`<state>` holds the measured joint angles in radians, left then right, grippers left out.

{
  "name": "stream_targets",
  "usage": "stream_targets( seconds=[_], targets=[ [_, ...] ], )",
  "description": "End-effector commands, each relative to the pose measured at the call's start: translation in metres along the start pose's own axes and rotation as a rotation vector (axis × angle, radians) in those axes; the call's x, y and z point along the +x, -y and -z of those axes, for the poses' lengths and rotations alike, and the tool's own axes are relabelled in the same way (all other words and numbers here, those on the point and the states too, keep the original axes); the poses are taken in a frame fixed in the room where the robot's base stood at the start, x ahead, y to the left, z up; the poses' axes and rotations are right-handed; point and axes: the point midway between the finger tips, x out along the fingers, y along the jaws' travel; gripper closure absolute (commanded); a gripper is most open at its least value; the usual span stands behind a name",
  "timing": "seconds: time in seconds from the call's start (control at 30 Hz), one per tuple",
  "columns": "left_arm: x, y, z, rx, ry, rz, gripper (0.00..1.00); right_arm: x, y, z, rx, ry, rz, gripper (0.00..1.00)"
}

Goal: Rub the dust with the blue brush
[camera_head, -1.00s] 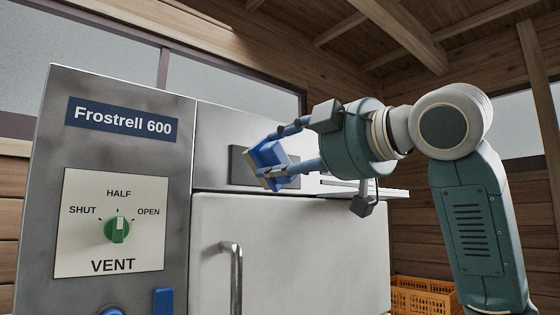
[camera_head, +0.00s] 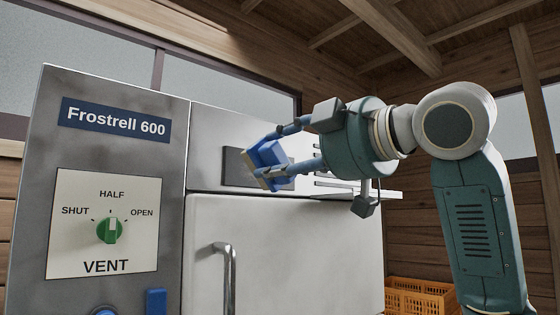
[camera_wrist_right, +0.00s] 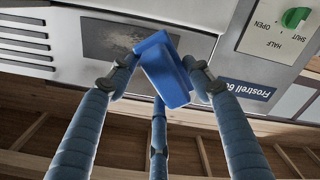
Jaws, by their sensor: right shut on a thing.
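The blue brush (camera_head: 268,155) is held in my right gripper (camera_head: 272,154), whose fingers are shut on its body. It is in front of the dark panel (camera_head: 234,168) on the upper front of the grey machine. In the right wrist view the brush (camera_wrist_right: 166,75) sits between the fingers of my right gripper (camera_wrist_right: 160,72), its far end over the panel's edge. Pale speckled dust (camera_wrist_right: 112,40) shows on the panel (camera_wrist_right: 92,25) there. I cannot tell whether the bristles touch the panel. My left gripper is out of view.
Slotted vents (camera_wrist_right: 25,42) lie beside the dusty panel. An orange crate (camera_head: 425,296) stands low at the right.

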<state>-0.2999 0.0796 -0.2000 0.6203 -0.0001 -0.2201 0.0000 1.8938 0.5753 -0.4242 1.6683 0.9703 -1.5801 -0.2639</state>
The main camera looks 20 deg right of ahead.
Motion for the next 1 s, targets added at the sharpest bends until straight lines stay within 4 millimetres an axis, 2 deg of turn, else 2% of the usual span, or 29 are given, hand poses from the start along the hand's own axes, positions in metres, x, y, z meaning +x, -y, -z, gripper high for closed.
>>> stream_targets(
  seconds=[0.3,0.5,1.0],
  targets=[
    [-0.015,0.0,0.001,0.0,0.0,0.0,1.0,0.035,0.0,0.001,0.001,0.0,0.003,0.71],
    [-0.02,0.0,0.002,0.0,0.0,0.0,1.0,0.048,-0.001,0.0,0.0,0.0,0.002,0.71],
    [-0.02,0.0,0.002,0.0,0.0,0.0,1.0,0.051,0.0,-0.001,0.0,-0.001,0.001,0.71]
  ],
)
